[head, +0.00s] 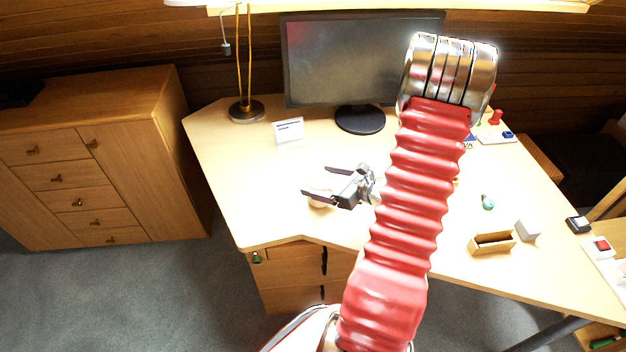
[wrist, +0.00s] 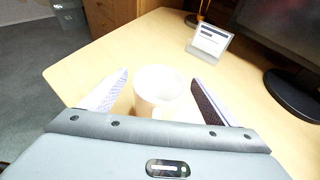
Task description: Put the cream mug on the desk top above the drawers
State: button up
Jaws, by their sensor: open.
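The cream mug (wrist: 160,88) stands upright on the desk top in the wrist view, between the two spread fingers of my gripper (wrist: 160,98). Its lower part is partly hidden by the gripper body. In the head view the mug (head: 320,200) shows only in part, behind my gripper (head: 322,183). My gripper is open and I see no finger closed on the mug. The desk top (head: 235,190) is pale wood. The drawers (head: 290,272) are under its front left part, below where the mug stands.
A small white card stand (head: 288,131) is behind the mug. A lamp (head: 246,110) and a monitor (head: 355,60) stand at the back. A small wooden box (head: 491,243) and a grey block (head: 527,230) are at the right. The desk's left part is clear.

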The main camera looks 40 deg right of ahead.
jog(key=v, duration=0.8)
dwell(0.6)
jog(key=w+a+r+n+g+y, duration=0.15)
jog(key=a+r+n+g, duration=0.3)
jog(key=a+n, duration=0.55)
jog(key=a+r+n+g+y, duration=0.3)
jog(key=a+r+n, duration=0.3)
jog(key=a, duration=0.7)
jog(key=s+a+r+n+h, duration=0.7)
jog(key=a+r+n, duration=0.3)
jog(key=n, duration=0.7)
jog(key=shift+s+r+n, duration=0.4)
jog(key=shift+s+r, duration=0.2)
jog(key=shift+r, duration=0.3)
